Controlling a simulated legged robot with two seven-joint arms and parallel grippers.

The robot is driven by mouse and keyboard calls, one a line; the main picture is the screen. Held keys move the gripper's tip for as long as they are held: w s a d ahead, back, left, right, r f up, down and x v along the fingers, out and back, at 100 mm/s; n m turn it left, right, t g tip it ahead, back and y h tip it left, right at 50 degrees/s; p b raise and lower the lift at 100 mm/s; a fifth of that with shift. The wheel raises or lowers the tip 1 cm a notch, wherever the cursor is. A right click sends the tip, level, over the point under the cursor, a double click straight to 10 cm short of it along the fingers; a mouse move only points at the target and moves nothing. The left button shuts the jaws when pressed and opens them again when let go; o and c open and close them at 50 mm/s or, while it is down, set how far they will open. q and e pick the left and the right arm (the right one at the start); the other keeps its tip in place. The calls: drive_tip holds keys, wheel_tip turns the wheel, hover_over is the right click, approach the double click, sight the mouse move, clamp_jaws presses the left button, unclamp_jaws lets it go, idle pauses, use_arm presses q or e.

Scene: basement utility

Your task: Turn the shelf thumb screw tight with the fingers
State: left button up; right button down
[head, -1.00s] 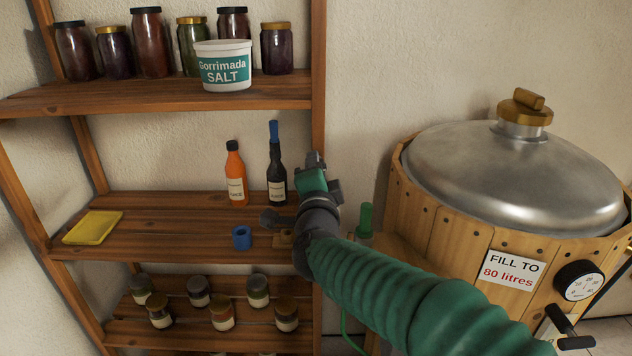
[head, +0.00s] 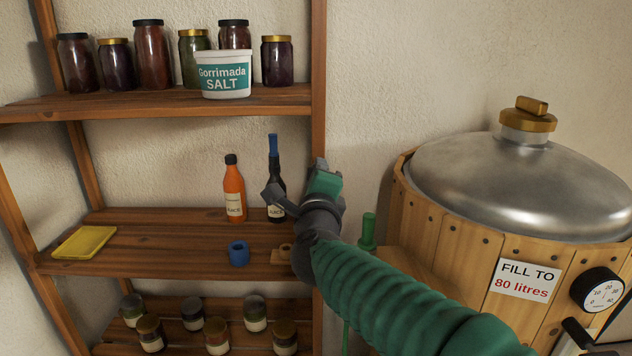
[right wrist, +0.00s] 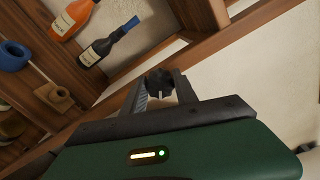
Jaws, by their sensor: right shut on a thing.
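The shelf thumb screw (right wrist: 160,82) is a small dark knob at the wooden shelf post. It shows between my fingertips in the right wrist view. My right gripper (right wrist: 162,88) is shut on it, one finger on each side. In the head view my right gripper (head: 320,165) reaches the right front post (head: 318,60) between the upper and middle shelves. There its own body and wrist hide the screw. My left gripper is in neither view.
An orange bottle (head: 234,190) and a dark bottle (head: 273,165) stand close left of my gripper. A blue ring (head: 239,253), a wooden piece (head: 286,252) and a yellow tray (head: 84,242) share that shelf (head: 170,245). A lidded wooden vat (head: 455,225) stands at right.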

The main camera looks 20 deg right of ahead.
drive_tip(key=shift+f, duration=0.35)
drive_tip(key=c, duration=1.1)
unclamp_jaws()
drive_tip(key=shift+o, duration=0.8)
drive_tip(key=shift+r, duration=0.15)
drive_tip(key=p+v, duration=1)
drive_tip(key=v, duration=0.6)
drive_tip(key=shift+s+p, duration=0.3)
drive_tip(key=shift+s, duration=0.05)
drive_tip(key=shift+w+a, duration=0.1)
